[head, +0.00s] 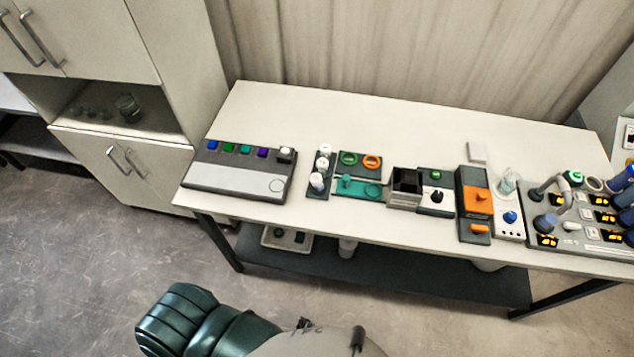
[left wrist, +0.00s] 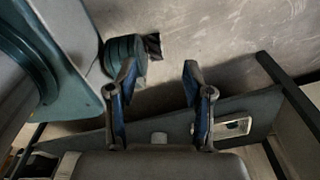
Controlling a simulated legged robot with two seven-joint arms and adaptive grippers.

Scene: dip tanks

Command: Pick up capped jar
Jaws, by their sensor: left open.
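Several small white-capped jars stand in a dark rack left of the table's middle in the head view. One jar (head: 317,182) is at the rack's near end, and another white cap (head: 323,150) is at its far end. I cannot tell which jar is the task's capped jar. My left gripper (left wrist: 158,75) shows in the left wrist view with its two blue-lined fingers apart and nothing between them. It is away from the jars, with floor and a low shelf beyond it. My right gripper is not in view.
The white table (head: 390,110) has a clear back strip. A grey panel with coloured knobs (head: 232,182) lies left of the rack. A green station (head: 358,187), an orange-topped unit (head: 480,202) and a control panel (head: 570,238) stand to the right. A dark shelf (head: 390,275) runs underneath.

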